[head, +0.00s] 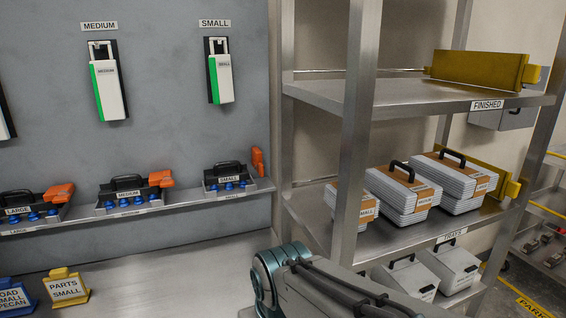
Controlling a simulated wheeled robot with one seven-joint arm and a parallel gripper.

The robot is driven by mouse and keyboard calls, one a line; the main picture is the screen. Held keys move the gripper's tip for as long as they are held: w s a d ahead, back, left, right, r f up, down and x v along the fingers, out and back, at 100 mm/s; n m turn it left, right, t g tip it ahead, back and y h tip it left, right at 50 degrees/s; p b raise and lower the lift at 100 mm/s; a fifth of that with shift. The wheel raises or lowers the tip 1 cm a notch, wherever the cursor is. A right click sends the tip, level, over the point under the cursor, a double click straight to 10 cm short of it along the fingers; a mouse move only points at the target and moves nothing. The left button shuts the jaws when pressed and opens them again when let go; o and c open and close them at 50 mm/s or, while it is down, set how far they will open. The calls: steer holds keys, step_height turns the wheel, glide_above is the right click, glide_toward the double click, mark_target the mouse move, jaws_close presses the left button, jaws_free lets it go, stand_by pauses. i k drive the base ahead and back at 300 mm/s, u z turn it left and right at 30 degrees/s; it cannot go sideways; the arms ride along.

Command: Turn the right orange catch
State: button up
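Orange pieces sit beside the black-handled units on the wall ledge: one by the LARGE unit (60,193), one by the MEDIUM unit (160,179), and an upright one at the far right by the SMALL unit (258,160). My arm shows at the bottom centre, reaching toward the lower right. My gripper is not in view.
A metal rack (355,130) stands on the right, with stacked white clamshell trays (403,192) on its TRAYS shelf. The FINISHED shelf (410,97) is mostly bare. White-and-green dispensers (109,88) hang on the grey wall. A yellow PARTS SMALL sign (66,287) stands on the counter.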

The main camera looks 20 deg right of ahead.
mark_target(257, 162)
steer(key=z, duration=2.3)
steer(key=k, duration=0.85)
steer(key=u, duration=1.7)
steer(key=i, duration=0.5)
steer(key=u, duration=0.1)
